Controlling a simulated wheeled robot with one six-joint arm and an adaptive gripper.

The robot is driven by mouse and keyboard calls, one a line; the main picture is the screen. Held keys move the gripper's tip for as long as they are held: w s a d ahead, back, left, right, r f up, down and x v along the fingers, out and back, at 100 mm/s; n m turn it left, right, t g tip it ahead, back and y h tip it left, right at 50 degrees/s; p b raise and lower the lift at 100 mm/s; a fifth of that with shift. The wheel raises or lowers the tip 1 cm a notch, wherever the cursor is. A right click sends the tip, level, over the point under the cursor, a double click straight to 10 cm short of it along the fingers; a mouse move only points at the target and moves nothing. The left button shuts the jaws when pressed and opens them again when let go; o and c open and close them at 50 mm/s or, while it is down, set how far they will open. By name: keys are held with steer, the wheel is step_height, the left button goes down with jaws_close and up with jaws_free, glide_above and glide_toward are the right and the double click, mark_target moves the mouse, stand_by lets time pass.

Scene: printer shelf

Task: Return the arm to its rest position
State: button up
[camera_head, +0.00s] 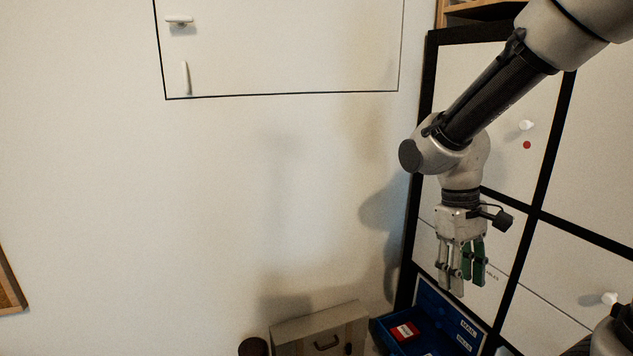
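My arm (497,97) comes in from the top right and bends down at a grey joint. My gripper (464,274) hangs from it, pointing down, in front of the white-panelled, black-framed unit on the right. Its pale and green fingers lie close together in this view. I see nothing held between them, but the angle hides whether they are apart or touching. The fingertips are above the open blue box at the bottom.
The blue box (386,337) holds a red item (404,331). A beige case (318,331) with a dark handle and a dark round object (253,347) stand left of it. The black-framed unit (427,110) is close behind my arm. The space before the pale wall (230,200) is clear.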

steer(key=s+d+r+m+t+y, duration=0.1)
steer(key=s+d+r+m+t, duration=0.3)
steer(key=r, duration=0.7)
steer(key=s+d+t, duration=0.2)
steer(key=s+d, duration=0.2)
steer(key=d, duration=0.1)
steer(key=shift+d+r+m+t, duration=0.15)
steer(key=shift+r+m+t, duration=0.15)
steer(key=shift+r+m, duration=0.1)
